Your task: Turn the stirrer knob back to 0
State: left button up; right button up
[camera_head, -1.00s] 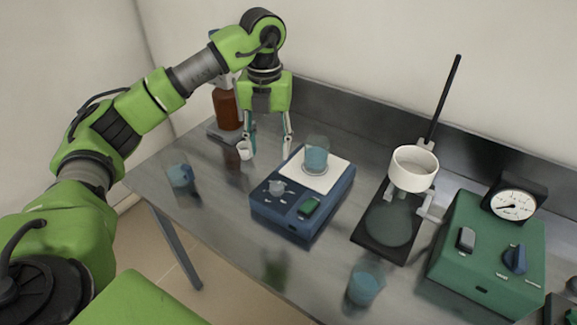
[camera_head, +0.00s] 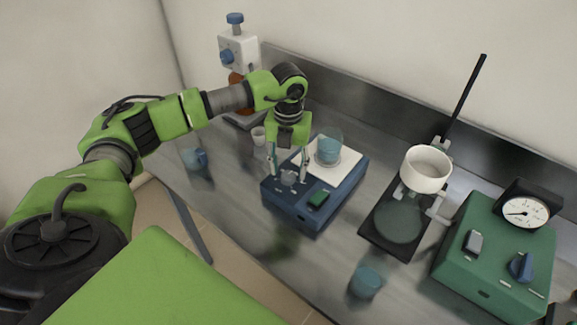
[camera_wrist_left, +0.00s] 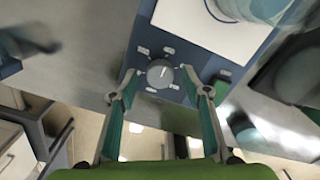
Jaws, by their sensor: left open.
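The stirrer (camera_head: 330,204) is a blue box with a white top plate, standing on the metal bench. Its grey round knob (camera_head: 288,178) sits on the front left of the box, and a green switch (camera_head: 318,198) is to its right. In the left wrist view the knob (camera_wrist_left: 160,73) shows a pale pointer line, with small labels around it. My left gripper (camera_head: 287,172) is open, pointing down over the knob. In the wrist view its fingers (camera_wrist_left: 158,92) are on either side of the knob, apart from it as far as I can tell. My right gripper is not in view.
A beaker of blue liquid (camera_head: 328,150) stands on the stirrer plate. A blue cup (camera_head: 195,159) is at left, another beaker (camera_head: 366,281) at the front. A stand with a white bowl (camera_head: 426,170) and a green device with a gauge (camera_head: 490,262) are at right.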

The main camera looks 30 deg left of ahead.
pick_arm(q)
jog(key=shift+f, duration=0.5)
jog(key=c, duration=1.1)
